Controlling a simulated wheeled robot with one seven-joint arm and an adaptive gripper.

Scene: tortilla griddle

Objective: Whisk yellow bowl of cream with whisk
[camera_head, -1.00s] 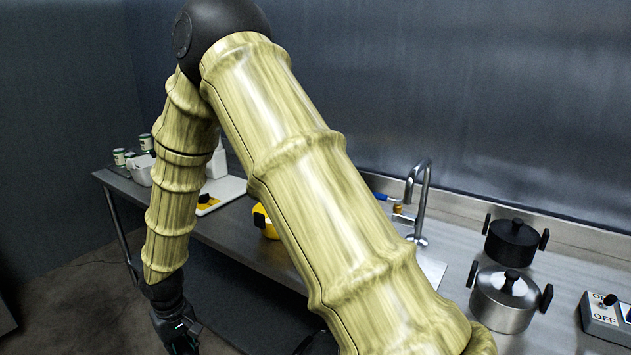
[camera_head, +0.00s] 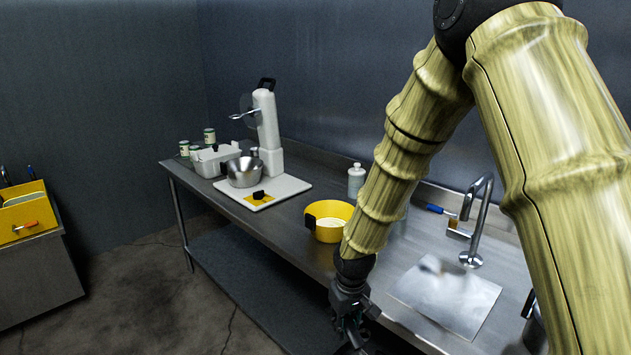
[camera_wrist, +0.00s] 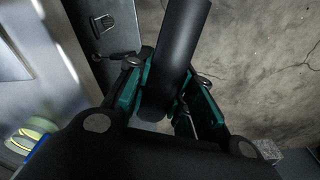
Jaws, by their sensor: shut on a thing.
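The yellow bowl (camera_head: 327,236) stands upright on the steel counter, left of my arm in the head view, with pale cream (camera_head: 332,223) inside. It has a black piece on its left side. My gripper (camera_head: 352,318) hangs low at the counter's front edge, right of and below the bowl and apart from it. In the wrist view, my gripper (camera_wrist: 160,105) is shut on a thick dark cylindrical handle, seemingly that of the whisk (camera_wrist: 182,50). The whisk's wires cannot be made out in either view.
A white stand mixer (camera_head: 267,130) with a steel bowl (camera_head: 243,172) stands left of the yellow bowl. A white bottle (camera_head: 356,180) is behind it. The faucet (camera_head: 478,215) and a steel plate (camera_head: 445,295) lie to the right. Floor is clear before the counter.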

